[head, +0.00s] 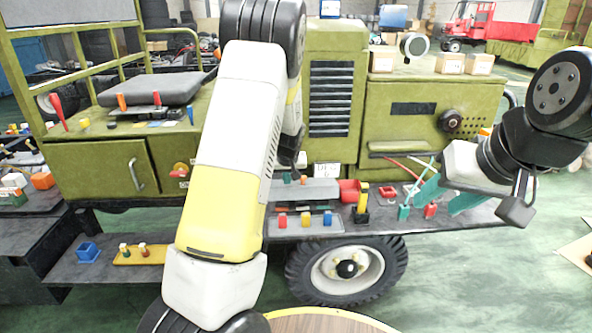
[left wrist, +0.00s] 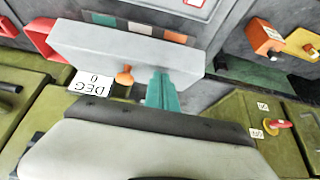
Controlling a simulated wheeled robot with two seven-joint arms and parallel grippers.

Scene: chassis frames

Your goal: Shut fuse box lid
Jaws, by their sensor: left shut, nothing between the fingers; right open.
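The grey fuse box lid (head: 312,189) stands raised along the back of a row of coloured fuses on the machine's side shelf. In the left wrist view the lid (left wrist: 110,48) is a pale grey slab with an orange knob (left wrist: 125,76), and the fuses (left wrist: 139,27) show beyond its edge. My left gripper (left wrist: 163,85) is shut and empty, its teal fingertips at the lid's knob side, beside the knob. Whether they touch the lid is unclear. In the head view my left arm mostly hides this gripper. My right gripper (head: 446,195) is open and empty over the shelf's right part.
A tray (head: 304,226) with red, yellow and blue pieces lies in front. Cables and connectors (head: 404,212) are near my right gripper. The green machine body rises behind.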

